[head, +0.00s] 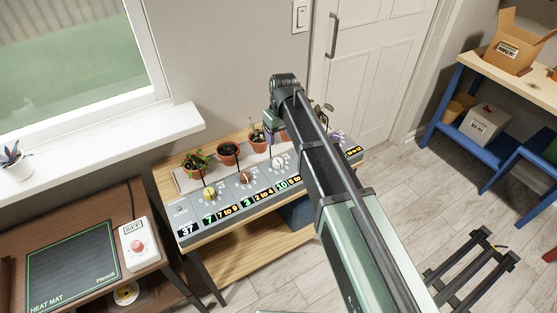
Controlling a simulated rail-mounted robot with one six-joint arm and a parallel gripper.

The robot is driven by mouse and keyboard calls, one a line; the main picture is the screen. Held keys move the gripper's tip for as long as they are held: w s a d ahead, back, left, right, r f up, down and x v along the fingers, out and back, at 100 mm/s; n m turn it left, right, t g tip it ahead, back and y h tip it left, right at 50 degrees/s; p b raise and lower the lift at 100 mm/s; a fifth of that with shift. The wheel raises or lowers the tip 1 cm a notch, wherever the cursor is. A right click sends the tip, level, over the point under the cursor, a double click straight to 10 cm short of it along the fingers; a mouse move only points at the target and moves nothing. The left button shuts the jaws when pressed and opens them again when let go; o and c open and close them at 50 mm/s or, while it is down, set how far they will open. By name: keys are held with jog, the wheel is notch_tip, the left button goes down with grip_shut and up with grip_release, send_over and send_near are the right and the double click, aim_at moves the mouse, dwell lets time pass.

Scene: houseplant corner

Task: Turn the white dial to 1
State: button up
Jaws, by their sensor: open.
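The white dial (278,163) is on the sloped grey control panel (187,228), to the right of a brown dial (245,178) and a yellow dial (209,192). Small marks ring it; its pointer is too small to read. My arm reaches up from the lower right, passing just right of the white dial and covering part of the panel. At its far end my gripper (269,141) hangs down behind the panel's dials, near the potted seedlings. It appears empty and apart from the white dial; its fingers are small and partly hidden.
Potted seedlings (229,152) stand in a row behind the panel on a wooden bench. A heat mat (72,268) and a white controller with a red knob (137,246) lie on the brown table at left. A window sill (110,140) juts out above.

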aim_at(278, 161)
jog(key=f+b, duration=1.1)
jog(key=shift+s+a, duration=0.2)
jog(key=shift+s, duration=0.15)
jog(key=shift+r, duration=0.1)
jog(key=c, duration=0.9)
jog(key=shift+m, duration=0.4)
jog(key=m, duration=0.3)
jog(key=shift+s+m, duration=0.1)
jog(key=shift+m, duration=1.9)
